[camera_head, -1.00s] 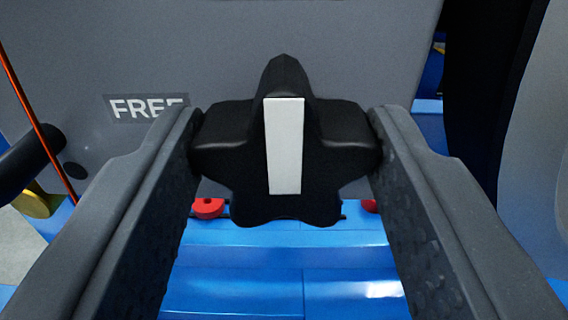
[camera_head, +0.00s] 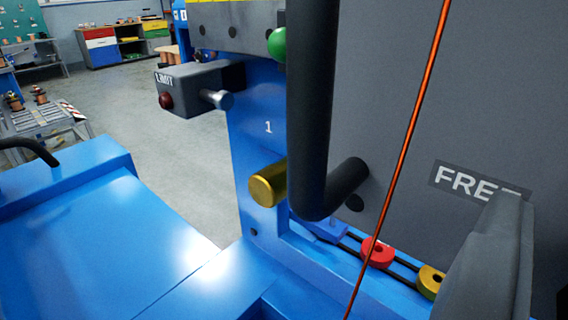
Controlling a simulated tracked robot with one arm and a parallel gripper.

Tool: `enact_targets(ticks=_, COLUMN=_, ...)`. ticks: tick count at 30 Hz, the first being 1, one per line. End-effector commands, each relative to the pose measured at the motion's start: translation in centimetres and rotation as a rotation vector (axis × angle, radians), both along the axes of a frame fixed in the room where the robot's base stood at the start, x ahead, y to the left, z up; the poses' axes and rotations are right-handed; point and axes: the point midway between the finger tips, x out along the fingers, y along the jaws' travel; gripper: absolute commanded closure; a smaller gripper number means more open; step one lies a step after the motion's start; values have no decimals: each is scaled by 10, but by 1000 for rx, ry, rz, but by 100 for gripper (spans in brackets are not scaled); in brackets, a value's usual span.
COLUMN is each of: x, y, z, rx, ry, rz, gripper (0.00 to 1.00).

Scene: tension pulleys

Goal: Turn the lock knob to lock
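The lock knob is out of view now. The "FREE" label (camera_head: 470,182) shows on the grey panel (camera_head: 440,90) at the right, its last letters covered by my gripper. One grey finger of my gripper (camera_head: 500,245) shows at the lower right edge. The other finger is outside the frame, so I cannot see whether the gripper is open or what is between the fingers.
A thick black bar handle (camera_head: 313,110) stands out from the panel, with an orange wire (camera_head: 405,145) beside it. A gold cylinder (camera_head: 268,186), a "LIMIT" box (camera_head: 190,87) and a blue machine bed (camera_head: 90,240) lie left. Open floor shows behind.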

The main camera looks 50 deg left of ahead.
Motion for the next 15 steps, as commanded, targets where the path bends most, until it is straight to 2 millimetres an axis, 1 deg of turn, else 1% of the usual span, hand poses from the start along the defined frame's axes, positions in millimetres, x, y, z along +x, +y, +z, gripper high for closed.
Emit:
enact_targets(ticks=5, x=-4, y=-2, z=0, rx=0, ry=0, rz=-1, gripper=34)
enact_targets(ticks=8, x=-13, y=-4, z=0, rx=-1, ry=-1, rz=-2, gripper=34)
enact_targets(ticks=15, x=-50, y=-11, z=0, rx=-1, ry=1, rz=-3, gripper=34)
